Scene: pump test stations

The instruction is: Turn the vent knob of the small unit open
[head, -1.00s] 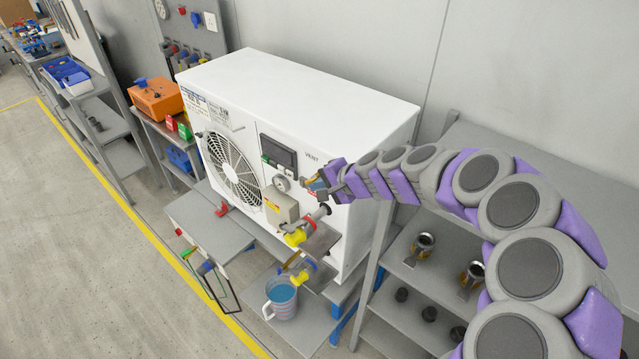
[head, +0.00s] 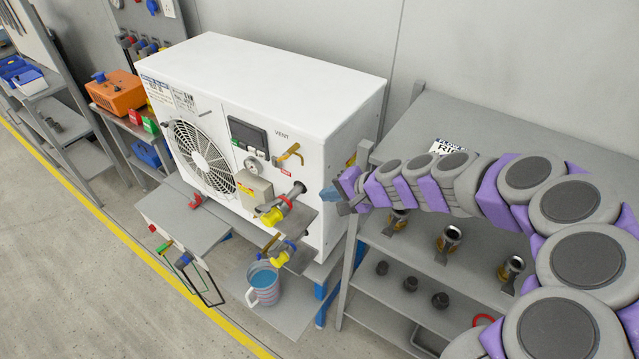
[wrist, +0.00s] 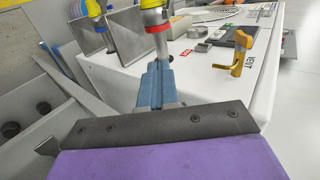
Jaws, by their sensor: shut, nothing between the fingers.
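The small unit (head: 290,75) is a white box with a round fan grille, standing on a grey bench. Its vent knob (head: 289,155) is a yellow-orange lever on the front panel, below the printed word VENT. In the head view the lever slants down to the left. The knob also shows in the wrist view (wrist: 240,52), right of the fingers and apart from them. My gripper (head: 333,196) is right of the knob, near the unit's front right edge. Its blue fingers (wrist: 155,86) are shut and empty, beside a yellow and red pipe fitting in the wrist view.
A grey pipe with a yellow valve (head: 272,214) juts from the front below the knob, and a gauge (head: 254,164) sits left of it. A striped jug (head: 263,284) of blue liquid stands below. A shelf (head: 400,245) with metal fittings is at right.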

